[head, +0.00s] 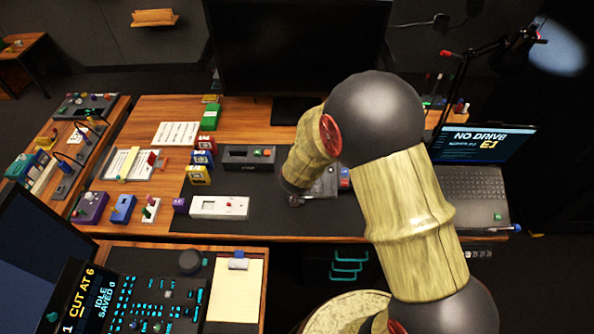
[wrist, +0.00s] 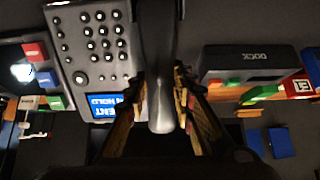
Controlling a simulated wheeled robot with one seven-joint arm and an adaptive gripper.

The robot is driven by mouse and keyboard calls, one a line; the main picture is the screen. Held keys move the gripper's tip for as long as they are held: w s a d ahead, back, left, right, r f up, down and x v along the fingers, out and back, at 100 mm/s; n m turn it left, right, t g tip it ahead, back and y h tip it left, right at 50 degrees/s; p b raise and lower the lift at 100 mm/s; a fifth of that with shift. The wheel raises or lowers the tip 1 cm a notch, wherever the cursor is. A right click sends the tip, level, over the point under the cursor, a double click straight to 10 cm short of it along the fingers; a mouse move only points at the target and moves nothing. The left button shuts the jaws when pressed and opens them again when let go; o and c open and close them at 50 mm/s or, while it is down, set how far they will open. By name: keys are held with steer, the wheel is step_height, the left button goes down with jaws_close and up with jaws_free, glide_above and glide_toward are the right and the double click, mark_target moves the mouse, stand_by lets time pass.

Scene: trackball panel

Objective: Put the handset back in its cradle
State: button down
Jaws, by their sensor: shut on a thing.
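The phone base (wrist: 96,45), grey with a round-button keypad and a small blue screen, lies left of centre in the wrist view. In the head view it is partly hidden behind my arm (head: 325,184). A dark, long handset (wrist: 160,50) runs down the middle of the wrist view, along the base's right side. My gripper (wrist: 160,112) is shut on it, with a finger on either side. I cannot tell whether the handset touches the base. No cradle is clearly visible; the handset and fingers cover that area. In the head view my arm hides the handset.
A black box marked DOCK (wrist: 255,62) stands right of the handset. Coloured blocks (head: 202,158), a white device (head: 219,207) and a laptop (head: 470,185) are on the desk. A monitor (head: 300,45) stands behind. The dark mat (head: 280,215) has bare room at the front.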

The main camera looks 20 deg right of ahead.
stand_by(0.4)
steer(key=c, duration=1.4)
jaws_free()
steer(key=v, duration=1.1)
steer(key=shift+s+r, duration=0.25)
steer(key=shift+s, duration=0.05)
